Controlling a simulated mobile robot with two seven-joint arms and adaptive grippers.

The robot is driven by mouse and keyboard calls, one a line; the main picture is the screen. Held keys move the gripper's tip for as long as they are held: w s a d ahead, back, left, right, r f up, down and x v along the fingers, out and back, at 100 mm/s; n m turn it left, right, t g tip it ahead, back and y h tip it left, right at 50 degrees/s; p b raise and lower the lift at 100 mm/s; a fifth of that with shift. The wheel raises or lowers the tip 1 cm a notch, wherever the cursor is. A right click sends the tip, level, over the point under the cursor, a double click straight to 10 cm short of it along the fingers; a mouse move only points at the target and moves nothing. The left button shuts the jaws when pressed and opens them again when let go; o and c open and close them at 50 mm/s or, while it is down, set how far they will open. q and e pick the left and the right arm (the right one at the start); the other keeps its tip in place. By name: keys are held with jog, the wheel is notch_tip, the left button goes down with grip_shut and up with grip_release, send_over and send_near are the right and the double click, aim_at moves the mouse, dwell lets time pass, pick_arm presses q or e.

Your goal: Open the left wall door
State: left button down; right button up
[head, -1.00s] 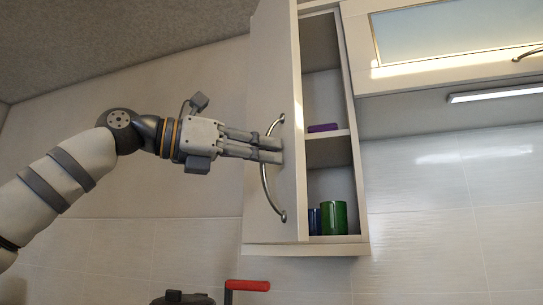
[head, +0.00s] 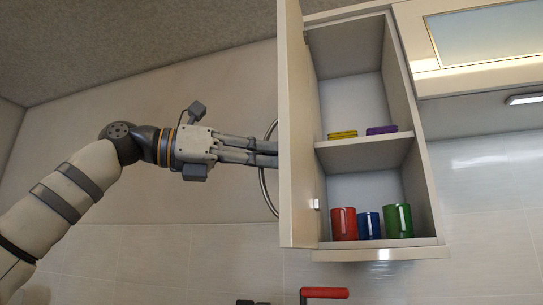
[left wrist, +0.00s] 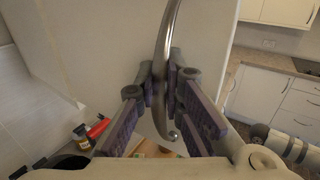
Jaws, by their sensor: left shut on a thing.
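The left wall door (head: 298,130) stands swung wide open toward the left, seen nearly edge-on in the head view. Its curved metal handle (head: 266,178) is on the door's outer face. My right gripper is in neither view.
A red mug (head: 344,224), a blue mug (head: 368,226) and a green mug (head: 398,221) stand on the cabinet's bottom. Yellow (head: 342,135) and purple (head: 381,130) items lie on the middle shelf. A closed glass-fronted cabinet (head: 480,45) is to the right.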

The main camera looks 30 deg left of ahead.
pick_arm(q)
jog(key=shift+a, duration=0.85)
jog(key=c, duration=1.7)
grip_release()
jog(key=v, duration=1.2)
jog(key=shift+s+a, duration=0.1)
